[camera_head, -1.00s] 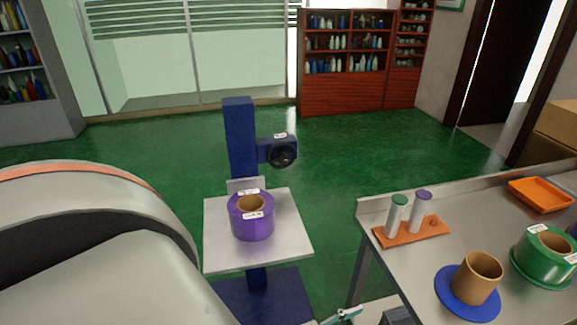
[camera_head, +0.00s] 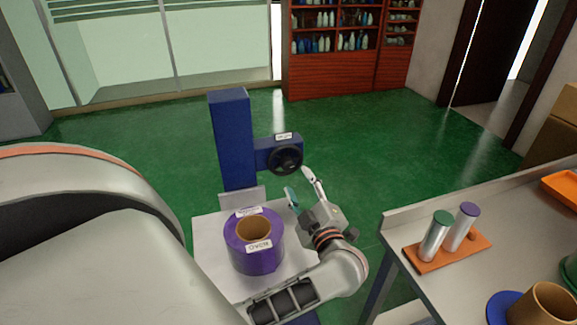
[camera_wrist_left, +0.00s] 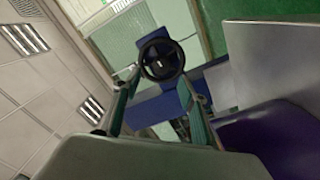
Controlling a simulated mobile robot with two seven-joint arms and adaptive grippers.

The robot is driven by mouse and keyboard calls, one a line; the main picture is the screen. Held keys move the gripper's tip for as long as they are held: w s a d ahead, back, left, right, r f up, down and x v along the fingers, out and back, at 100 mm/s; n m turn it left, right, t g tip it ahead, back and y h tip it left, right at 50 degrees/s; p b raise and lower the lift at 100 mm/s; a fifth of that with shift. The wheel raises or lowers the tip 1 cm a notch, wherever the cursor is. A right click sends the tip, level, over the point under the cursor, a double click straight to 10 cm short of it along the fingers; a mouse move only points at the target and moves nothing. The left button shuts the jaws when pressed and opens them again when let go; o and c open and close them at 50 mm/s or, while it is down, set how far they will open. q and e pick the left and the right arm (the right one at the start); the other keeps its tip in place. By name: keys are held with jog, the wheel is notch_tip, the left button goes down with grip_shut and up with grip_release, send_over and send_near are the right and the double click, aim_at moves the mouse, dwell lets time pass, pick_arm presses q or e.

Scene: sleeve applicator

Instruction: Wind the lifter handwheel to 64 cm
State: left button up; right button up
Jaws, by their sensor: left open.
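The black handwheel (camera_head: 286,160) sits on a blue bracket on the right of the lifter's blue column (camera_head: 231,140). My left gripper (camera_head: 300,185) is open and empty, just below and right of the wheel in the head view, apart from it as far as I can tell. In the left wrist view the handwheel (camera_wrist_left: 163,60) shows ahead, between and beyond the open fingers (camera_wrist_left: 159,82). The lifter's pale platform (camera_head: 208,232) carries a purple roll (camera_head: 257,262) with a cardboard core. No height reading is legible. My right gripper is not in view.
A grey table (camera_head: 400,224) stands at the right, with an orange holder (camera_head: 425,266) of two tubes, a cardboard core (camera_head: 545,305) on a blue disc and an orange tray (camera_head: 563,187). Green floor around the column is clear.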

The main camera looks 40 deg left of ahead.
aim_at(290, 167)
pick_arm(q)
jog(key=shift+b+x, duration=0.3)
jog(key=shift+x, duration=3.65)
jog(key=shift+s+f, duration=0.1)
jog(key=shift+f, duration=0.05)
jog(key=c, duration=1.1)
